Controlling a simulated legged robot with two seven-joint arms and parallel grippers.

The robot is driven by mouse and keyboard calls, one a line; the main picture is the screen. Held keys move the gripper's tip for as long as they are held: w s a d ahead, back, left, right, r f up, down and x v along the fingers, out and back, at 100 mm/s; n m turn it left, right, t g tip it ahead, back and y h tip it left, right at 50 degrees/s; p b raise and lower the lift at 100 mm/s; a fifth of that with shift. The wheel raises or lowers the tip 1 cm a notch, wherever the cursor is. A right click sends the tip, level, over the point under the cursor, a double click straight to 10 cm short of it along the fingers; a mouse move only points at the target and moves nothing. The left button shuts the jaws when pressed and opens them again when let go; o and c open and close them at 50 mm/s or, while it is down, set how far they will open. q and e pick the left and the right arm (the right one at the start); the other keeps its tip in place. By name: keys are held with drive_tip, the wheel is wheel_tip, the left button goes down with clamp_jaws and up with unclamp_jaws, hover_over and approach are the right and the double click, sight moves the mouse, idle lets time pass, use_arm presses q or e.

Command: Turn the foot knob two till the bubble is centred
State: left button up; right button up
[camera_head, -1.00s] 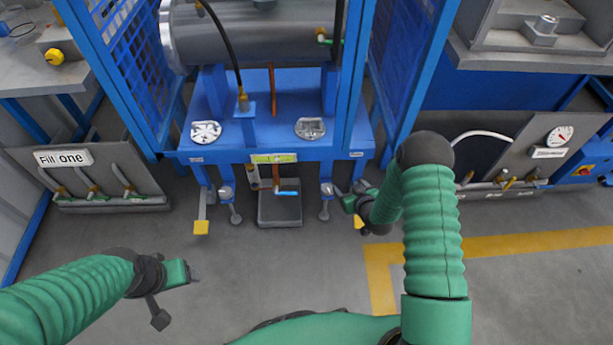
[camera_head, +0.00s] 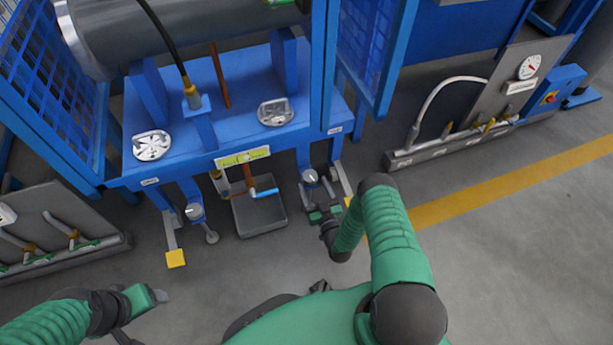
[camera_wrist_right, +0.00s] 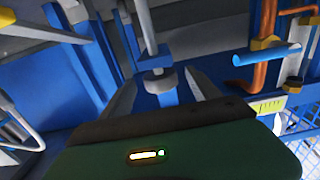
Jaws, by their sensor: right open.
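The blue bench (camera_head: 190,115) has a yellow-green level strip (camera_head: 242,157) on its front edge; its bubble is too small to make out. A foot knob (camera_head: 195,211) with a pale mark is under the left corner and a similar foot knob (camera_head: 310,177) under the right. The labels are too small to read. My right gripper (camera_head: 318,205) is at the right foot, open. In the right wrist view its fingers stand either side of a grey foot stem and collar (camera_wrist_right: 158,82); contact cannot be told. My left gripper (camera_head: 158,296) is low at the left, away from the bench; its jaws are unclear.
A blue-handled valve (camera_head: 264,193) on a copper pipe hangs over a grey floor block (camera_head: 259,214) between the feet. A yellow-ended lever (camera_head: 175,257) sticks out near the left foot. Hose panels stand either side. Open floor lies in front.

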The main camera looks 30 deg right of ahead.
drive_tip(key=b+x, duration=0.2)
drive_tip(key=x, duration=0.4)
drive_tip(key=shift+w+d+f+b, duration=0.1)
drive_tip(key=shift+w+f+b, duration=0.05)
drive_tip(key=shift+w+b, duration=0.2)
drive_tip(key=shift+w, duration=0.2)
drive_tip(key=shift+c, duration=0.3)
drive_tip(key=c, duration=1.3)
drive_tip(key=shift+h, duration=0.3)
